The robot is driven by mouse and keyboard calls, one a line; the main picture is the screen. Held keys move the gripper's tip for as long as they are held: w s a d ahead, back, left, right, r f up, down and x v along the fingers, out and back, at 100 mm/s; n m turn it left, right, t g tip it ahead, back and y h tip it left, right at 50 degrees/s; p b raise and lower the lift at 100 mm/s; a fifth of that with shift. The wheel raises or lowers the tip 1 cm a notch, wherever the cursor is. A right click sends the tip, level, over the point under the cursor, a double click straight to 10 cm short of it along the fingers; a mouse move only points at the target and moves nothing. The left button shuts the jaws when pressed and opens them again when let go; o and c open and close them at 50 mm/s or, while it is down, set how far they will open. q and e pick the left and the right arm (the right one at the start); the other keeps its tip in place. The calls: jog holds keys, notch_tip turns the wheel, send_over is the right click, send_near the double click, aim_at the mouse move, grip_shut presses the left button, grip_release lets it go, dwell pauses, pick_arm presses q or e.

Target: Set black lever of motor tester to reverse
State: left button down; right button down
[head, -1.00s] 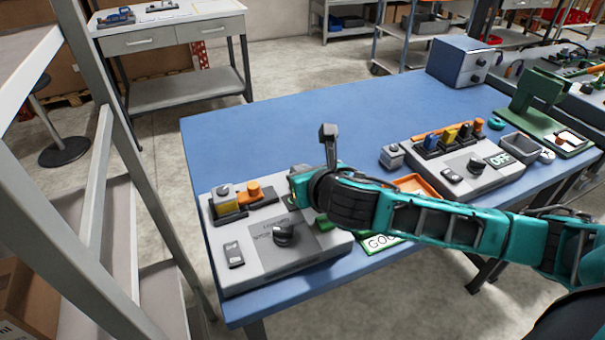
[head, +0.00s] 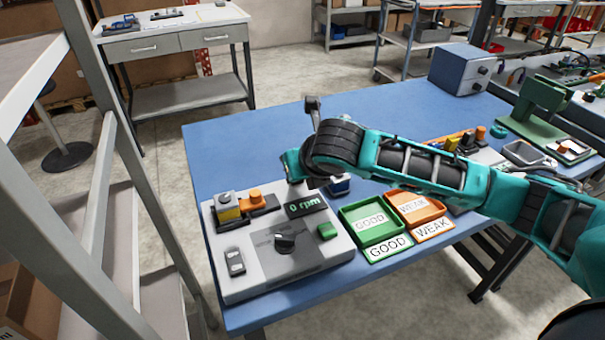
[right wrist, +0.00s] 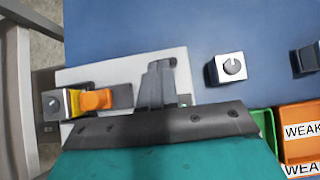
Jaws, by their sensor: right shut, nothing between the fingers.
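The motor tester is a light grey box (head: 300,278) at the near left corner of the blue table. Its black lever (head: 285,243) sits on a dark grey dial plate; its exact pointing and the plate's lettering are too small to read. The display (head: 306,205) reads "0 rpm". A small motor (head: 228,207) with an orange coupling (head: 255,197) lies on the tester's back left. My right gripper (head: 296,182) is over the tester's back edge, apart from the lever. In the right wrist view its dark fingers (right wrist: 158,68) are shut and empty, above the tester (right wrist: 118,65). My left gripper is not in view.
A green button (head: 327,231) and a rocker switch (head: 235,262) are on the tester. GOOD (head: 366,212) and WEAK (head: 414,204) trays stand to its right. My right arm crosses above the table. A grey shelf frame (head: 128,190) stands close on the left.

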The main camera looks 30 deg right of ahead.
jog(key=shift+w+r+g, duration=0.15)
jog(key=shift+w+g, duration=0.6)
jog(key=shift+g, duration=0.55)
jog(key=shift+r, duration=0.2)
jog(key=shift+r, duration=0.65)
jog(key=shift+s+r, duration=0.1)
